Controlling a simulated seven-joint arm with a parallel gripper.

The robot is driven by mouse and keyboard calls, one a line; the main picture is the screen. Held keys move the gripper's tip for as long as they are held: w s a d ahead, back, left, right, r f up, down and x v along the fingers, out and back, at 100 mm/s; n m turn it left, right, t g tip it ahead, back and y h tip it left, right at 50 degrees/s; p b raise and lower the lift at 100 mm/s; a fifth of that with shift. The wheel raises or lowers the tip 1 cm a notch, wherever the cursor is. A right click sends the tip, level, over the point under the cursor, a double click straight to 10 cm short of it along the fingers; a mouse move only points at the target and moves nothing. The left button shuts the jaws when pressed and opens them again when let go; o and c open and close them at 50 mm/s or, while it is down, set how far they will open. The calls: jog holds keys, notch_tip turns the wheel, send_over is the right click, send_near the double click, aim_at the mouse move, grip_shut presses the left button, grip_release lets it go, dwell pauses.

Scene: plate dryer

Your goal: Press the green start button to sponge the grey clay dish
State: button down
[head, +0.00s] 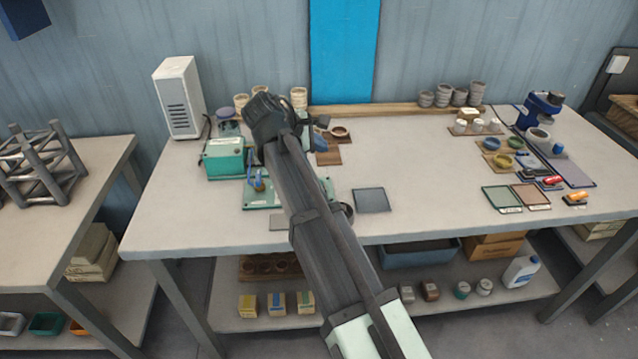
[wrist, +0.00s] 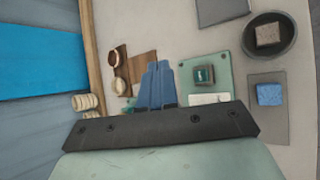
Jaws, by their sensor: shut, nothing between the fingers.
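In the wrist view the closed fingers of my gripper (wrist: 158,68) reach over the table, beside a pale green plate (wrist: 221,63). A dark teal square block (wrist: 204,75) sits on this plate, to the right of my fingertips and apart from them in the picture; I cannot tell if it is the start button. A dark round dish (wrist: 268,22) with a grey-brown block (wrist: 268,35) in it lies farther right; I cannot tell if it is the clay dish. In the head view my arm hides much of the green plate (head: 262,202) and most of the dish (head: 348,208).
A blue block (wrist: 269,94) lies on a grey tile. Two small brown and cream dishes (wrist: 118,86) sit on wooden boards. A teal box (head: 224,160) and a white unit (head: 180,98) stand at the left.

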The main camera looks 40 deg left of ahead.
jog(key=shift+s+a, duration=0.1)
jog(key=shift+s, duration=0.15)
jog(key=shift+f, duration=4.4)
jog(key=shift+f, duration=0.35)
